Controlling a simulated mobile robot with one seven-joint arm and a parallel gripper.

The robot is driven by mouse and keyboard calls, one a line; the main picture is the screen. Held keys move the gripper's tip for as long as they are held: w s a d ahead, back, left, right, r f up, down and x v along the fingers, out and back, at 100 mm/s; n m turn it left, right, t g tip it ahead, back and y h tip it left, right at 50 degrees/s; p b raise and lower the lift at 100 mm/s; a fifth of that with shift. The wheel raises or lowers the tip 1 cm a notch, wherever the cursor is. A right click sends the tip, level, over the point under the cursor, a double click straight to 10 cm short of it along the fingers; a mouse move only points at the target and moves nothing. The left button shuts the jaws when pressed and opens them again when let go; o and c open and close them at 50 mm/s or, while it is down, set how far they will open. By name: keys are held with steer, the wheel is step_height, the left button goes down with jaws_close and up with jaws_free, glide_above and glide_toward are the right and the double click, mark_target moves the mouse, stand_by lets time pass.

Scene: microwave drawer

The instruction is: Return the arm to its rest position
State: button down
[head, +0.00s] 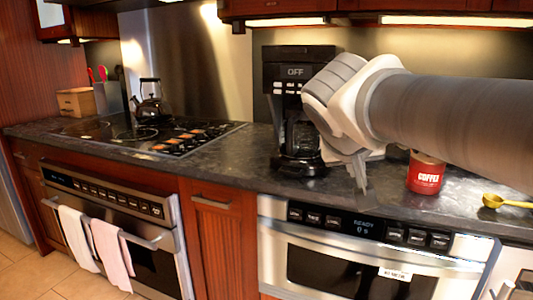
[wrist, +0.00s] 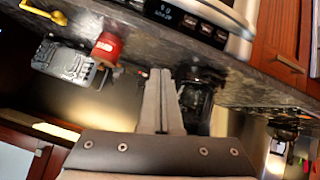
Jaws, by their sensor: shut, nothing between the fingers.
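My gripper (head: 361,187) hangs over the counter in the head view, with its fingers pointing down. It is in front of and to the right of the black coffee maker (head: 300,132), and to the left of the red coffee can (head: 425,174). In the wrist view the two fingers of my gripper (wrist: 161,73) lie together with nothing between them. The microwave drawer (head: 375,257) is below the counter and looks closed; its display reads READY. My arm reaches in from the right edge of the head view and hides part of the wall and counter.
The dark counter (head: 236,176) has a bare stretch left of the coffee maker. A yellow scoop (head: 505,202) lies at the right. A grey appliance (wrist: 62,62) shows in the wrist view. A cooktop (head: 150,135) with a kettle (head: 150,103) is at the left, above an oven with towels.

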steer(key=s+f+n+g+y, duration=0.2)
steer(key=s+f+g+y, duration=0.15)
steer(key=s+f, duration=1.3)
step_height(320, 180, up, 26)
steer(key=a+y+p, duration=0.1)
steer(key=p, duration=2.4)
steer(key=shift+s+a+f, duration=0.2)
steer(key=shift+s+f, duration=0.05)
steer(key=shift+s, duration=0.15)
